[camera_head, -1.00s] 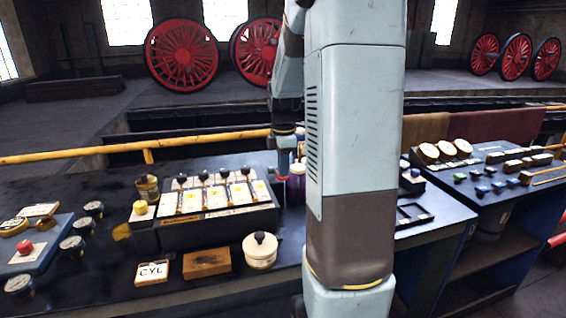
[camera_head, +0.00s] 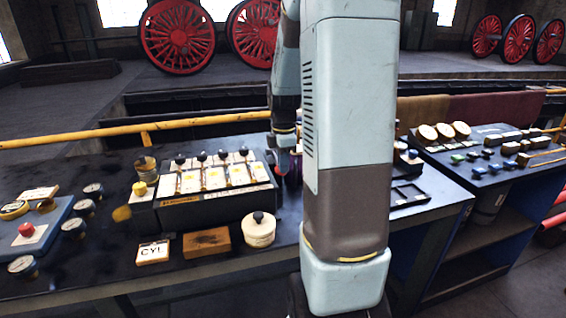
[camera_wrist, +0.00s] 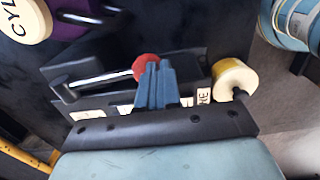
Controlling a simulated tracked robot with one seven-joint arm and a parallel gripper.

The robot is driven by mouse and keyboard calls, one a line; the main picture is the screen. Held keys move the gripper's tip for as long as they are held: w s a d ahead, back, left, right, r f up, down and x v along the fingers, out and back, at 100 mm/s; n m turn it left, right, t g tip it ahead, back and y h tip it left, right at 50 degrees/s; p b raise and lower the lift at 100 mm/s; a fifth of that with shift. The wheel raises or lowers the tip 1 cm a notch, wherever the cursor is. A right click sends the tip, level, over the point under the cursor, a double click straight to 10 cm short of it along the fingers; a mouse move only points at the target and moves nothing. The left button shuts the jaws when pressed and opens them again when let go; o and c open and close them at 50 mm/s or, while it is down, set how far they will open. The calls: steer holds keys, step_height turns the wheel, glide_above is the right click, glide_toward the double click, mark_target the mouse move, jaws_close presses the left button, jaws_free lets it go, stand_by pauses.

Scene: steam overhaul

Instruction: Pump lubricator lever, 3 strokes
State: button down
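The lubricator (camera_head: 225,200) is a dark box on the bench with a row of pale windows topped by black knobs. In the wrist view its lever (camera_wrist: 95,82) is a bright metal rod with a red knob (camera_wrist: 145,64). My gripper (camera_wrist: 157,70) has its two blue-grey fingers close together, at the red knob. The left fingertip overlaps the knob's lower edge; contact cannot be told.
A purple jar with a CYL lid (camera_wrist: 22,18) stands near the lever. Gauges (camera_head: 73,228) stand left. A yellow rail (camera_head: 90,135) runs behind.

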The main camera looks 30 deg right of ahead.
steer(key=s+a+r, duration=0.1)
steer(key=s+r, duration=0.4)
steer(key=r, duration=0.8)
steer(key=shift+a, duration=0.2)
steer(key=shift+w, duration=0.1)
stand_by(0.3)
steer(key=s+a+r+m+t, duration=0.2)
steer(key=s+a+m, duration=0.5)
steer(key=a, duration=0.1)
steer(key=s+a+r+m+t, duration=0.1)
steer(key=s+a+m+t, duration=0.2)
steer(key=s+a+m, duration=0.4)
steer(key=shift+s+a+r+m, duration=0.25)
steer(key=shift+a+r+m, duration=0.1)
steer(key=shift+a+m, duration=0.1)
stand_by(0.3)
